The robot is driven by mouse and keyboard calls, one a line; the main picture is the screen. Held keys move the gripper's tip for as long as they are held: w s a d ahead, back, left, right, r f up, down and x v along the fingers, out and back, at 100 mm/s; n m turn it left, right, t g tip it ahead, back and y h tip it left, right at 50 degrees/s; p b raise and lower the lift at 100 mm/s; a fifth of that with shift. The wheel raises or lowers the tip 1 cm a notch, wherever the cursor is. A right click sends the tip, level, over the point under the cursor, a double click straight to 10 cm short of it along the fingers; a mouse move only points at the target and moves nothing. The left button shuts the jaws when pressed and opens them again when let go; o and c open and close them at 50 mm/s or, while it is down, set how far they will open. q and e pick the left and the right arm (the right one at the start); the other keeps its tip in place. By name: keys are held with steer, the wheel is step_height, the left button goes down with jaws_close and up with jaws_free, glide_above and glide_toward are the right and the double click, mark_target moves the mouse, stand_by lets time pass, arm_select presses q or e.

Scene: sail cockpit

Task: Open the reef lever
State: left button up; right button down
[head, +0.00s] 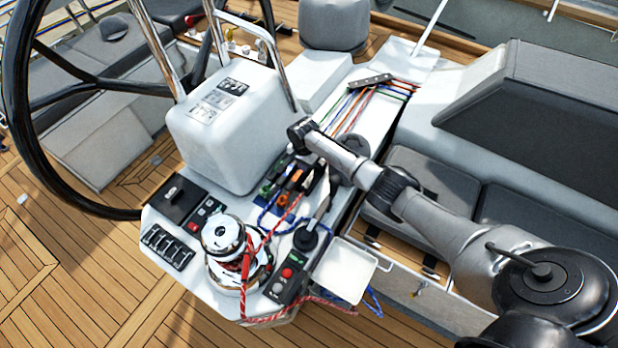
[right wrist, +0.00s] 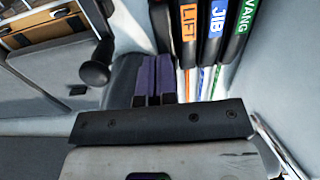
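A bank of dark clutch levers (head: 282,183) stands on the white console in the head view. The right wrist view shows the orange LIFT lever (right wrist: 188,25), the blue JIB lever (right wrist: 216,30) and the green VANG lever (right wrist: 246,22). Left of them are two purple strips (right wrist: 156,78) with dark lower ends, directly ahead of my gripper's black bar; no REEF label is readable. My right gripper (head: 300,145) is over the far end of the lever bank. Its fingertips do not show clearly, so contact is unclear. My left gripper is not in view.
A chrome winch (head: 224,240) with red rope stands near the levers. Beside it is a control lever on a black panel (head: 294,276). The white pedestal (head: 230,125) and steering wheel (head: 20,110) are to the left. Coloured lines run to an organizer (head: 370,80).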

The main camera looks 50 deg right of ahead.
stand_by(0.4)
steer(key=shift+w+d+r, duration=0.1)
steer(key=shift+d+r, duration=0.15)
steer(key=shift+d, duration=0.25)
steer(key=shift+w+d+r, duration=0.1)
steer(key=shift+d+r, duration=0.15)
steer(key=shift+d, duration=0.2)
steer(key=shift+a, duration=0.15)
steer(key=a+r+p, duration=0.3)
steer(key=r+p, duration=0.3)
steer(key=p, duration=0.5)
steer(key=shift+s+a, duration=0.35)
steer(key=shift+s, duration=0.1)
